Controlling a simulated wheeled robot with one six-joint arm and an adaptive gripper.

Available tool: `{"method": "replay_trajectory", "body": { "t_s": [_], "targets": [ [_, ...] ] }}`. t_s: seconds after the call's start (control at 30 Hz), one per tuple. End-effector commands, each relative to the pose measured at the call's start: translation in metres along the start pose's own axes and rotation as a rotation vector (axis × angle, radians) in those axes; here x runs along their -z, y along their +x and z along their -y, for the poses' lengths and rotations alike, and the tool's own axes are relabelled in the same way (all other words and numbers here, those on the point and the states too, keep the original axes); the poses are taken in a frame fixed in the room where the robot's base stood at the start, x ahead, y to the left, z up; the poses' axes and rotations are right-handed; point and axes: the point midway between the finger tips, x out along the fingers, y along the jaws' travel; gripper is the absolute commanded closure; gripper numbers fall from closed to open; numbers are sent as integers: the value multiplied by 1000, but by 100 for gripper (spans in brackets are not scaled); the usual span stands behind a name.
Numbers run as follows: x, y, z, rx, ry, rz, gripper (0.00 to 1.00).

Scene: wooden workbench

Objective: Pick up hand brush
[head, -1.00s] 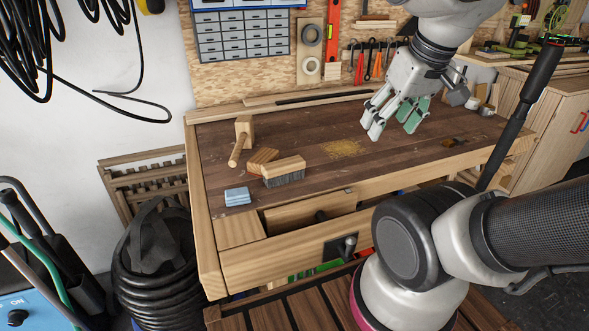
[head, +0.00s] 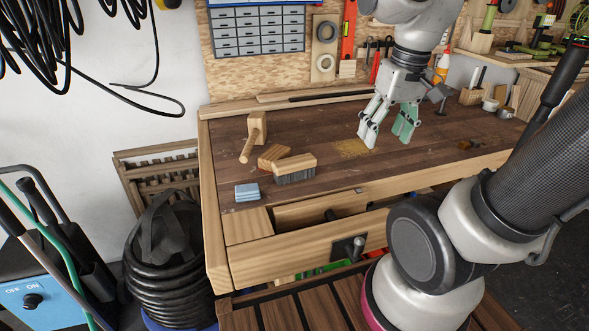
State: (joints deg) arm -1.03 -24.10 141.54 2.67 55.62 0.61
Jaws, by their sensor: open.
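The hand brush (head: 294,168) lies on the left part of the workbench top (head: 330,128). It has a pale wooden back and dark grey bristles facing down. My gripper (head: 387,136) hangs above the bench to the right of the brush, fingers pointing down. Its fingers are apart, with nothing between them. A clear gap of bench lies between my gripper and the brush.
A wooden block (head: 273,155) sits right behind the brush, a wooden mallet (head: 254,136) stands farther back, and a blue stack of pads (head: 247,192) lies to the left. Sawdust (head: 352,148) lies near my gripper. An open drawer (head: 300,250) juts out in front.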

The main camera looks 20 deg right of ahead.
Motion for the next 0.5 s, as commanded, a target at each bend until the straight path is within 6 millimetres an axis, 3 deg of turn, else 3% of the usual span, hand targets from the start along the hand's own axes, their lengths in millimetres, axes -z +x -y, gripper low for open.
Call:
{"method": "replay_trajectory", "body": {
  "t_s": [0.27,0.5],
  "targets": [
    [62,58,33,80,298,193,36],
    [121,115,70,125,779,326,36]
  ]
}}
